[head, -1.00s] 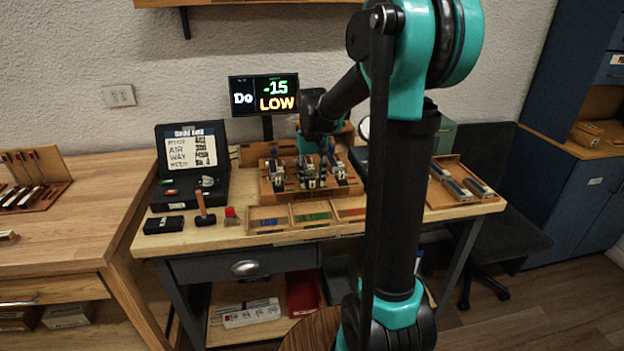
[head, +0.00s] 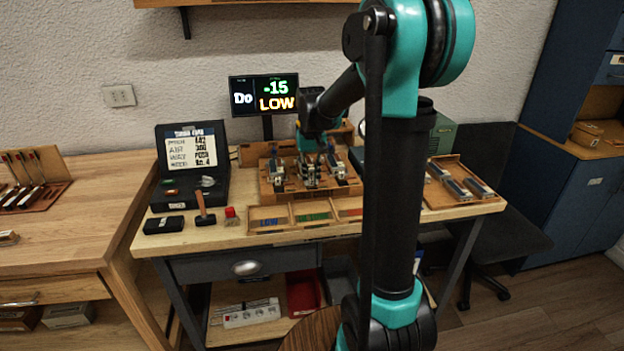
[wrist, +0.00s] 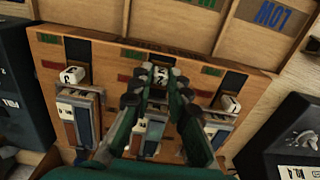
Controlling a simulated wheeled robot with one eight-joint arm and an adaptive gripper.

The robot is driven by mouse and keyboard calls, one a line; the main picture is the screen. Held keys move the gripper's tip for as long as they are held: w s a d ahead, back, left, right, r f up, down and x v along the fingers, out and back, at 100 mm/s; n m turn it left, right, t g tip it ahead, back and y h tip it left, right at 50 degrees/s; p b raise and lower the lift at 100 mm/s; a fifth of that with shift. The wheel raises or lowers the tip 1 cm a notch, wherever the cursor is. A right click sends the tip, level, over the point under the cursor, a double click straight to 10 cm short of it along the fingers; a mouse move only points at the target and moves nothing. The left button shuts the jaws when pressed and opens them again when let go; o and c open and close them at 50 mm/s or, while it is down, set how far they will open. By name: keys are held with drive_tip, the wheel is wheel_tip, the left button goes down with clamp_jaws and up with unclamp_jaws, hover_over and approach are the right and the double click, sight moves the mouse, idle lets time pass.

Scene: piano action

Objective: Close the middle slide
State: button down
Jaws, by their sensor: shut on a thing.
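The wooden rack (head: 268,187) on the bench carries three slide units, and it also shows in the wrist view (wrist: 50,46). In the wrist view the left unit (wrist: 80,115) and right unit (wrist: 218,125) each have a white numbered piece above a pale and blue-brown body. The middle slide (wrist: 160,72) shows its white piece between my fingertips; its lower body is partly covered by my fingers. My gripper (wrist: 161,84) points down at it and is shut on that white piece. In the head view my gripper (head: 311,150) is over the rack's middle, too small for detail.
A screen (head: 264,95) behind the rack reads "Do -15 LOW". A tray with labelled compartments (head: 285,229) lies in front.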

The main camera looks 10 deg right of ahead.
drive_tip(key=shift+w, duration=1.3)
drive_tip(key=c, duration=1.4)
unclamp_jaws()
drive_tip(key=shift+c, duration=0.2)
wheel_tip(320, 180, up, 12)
